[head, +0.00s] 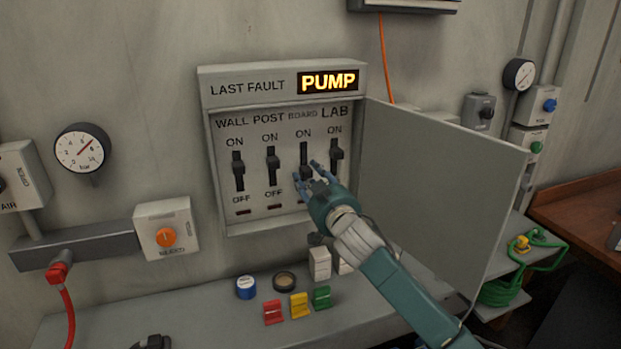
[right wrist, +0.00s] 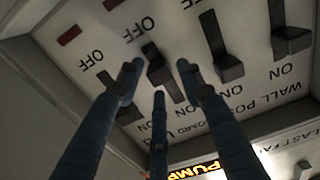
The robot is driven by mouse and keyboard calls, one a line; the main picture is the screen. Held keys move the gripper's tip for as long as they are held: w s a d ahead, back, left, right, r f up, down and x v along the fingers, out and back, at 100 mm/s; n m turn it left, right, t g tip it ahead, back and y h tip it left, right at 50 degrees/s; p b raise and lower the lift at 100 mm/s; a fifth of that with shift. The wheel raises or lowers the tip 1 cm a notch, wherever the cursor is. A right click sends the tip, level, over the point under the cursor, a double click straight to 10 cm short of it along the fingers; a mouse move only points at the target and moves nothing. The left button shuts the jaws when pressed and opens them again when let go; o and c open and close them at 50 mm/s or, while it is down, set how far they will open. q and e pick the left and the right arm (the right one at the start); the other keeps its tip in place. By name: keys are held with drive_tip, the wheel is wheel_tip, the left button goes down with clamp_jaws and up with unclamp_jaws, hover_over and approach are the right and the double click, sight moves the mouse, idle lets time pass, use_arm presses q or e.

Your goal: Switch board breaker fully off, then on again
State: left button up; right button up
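The breaker panel (head: 222,150) has a row of black levers marked WALL, POST, BOARD and LAB, with ON above and OFF below. The BOARD lever (head: 304,152) is third from the left. In the upside-down right wrist view, the BOARD lever (right wrist: 158,72) sits nearer OFF than its neighbours, with bare slot on its ON side. My right gripper (head: 317,172) is at this lever. Its fingers (right wrist: 160,80) are spread, one on each side and one on the ON side; contact is unclear. The gripper hides BOARD's OFF label in the head view. My left gripper is not in view.
The panel door (head: 435,185) stands open to the right of my right arm. The LAB lever (head: 337,154) and POST lever (head: 272,165) are close on either side. The fault display (head: 328,82) reads PUMP.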

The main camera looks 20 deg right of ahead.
clamp_jaws()
wheel_tip(320, 180, up, 5)
drive_tip(key=p, duration=0.3)
drive_tip(key=shift+f, duration=0.2)
drive_tip(key=shift+o, duration=1.8)
unclamp_jaws()
drive_tip(key=shift+s+f, duration=0.1)
drive_tip(key=shift+s, duration=0.05)
drive_tip(key=s, duration=1.1)
drive_tip(key=shift+s+d, duration=0.25)
drive_tip(key=shift+s, duration=0.1)
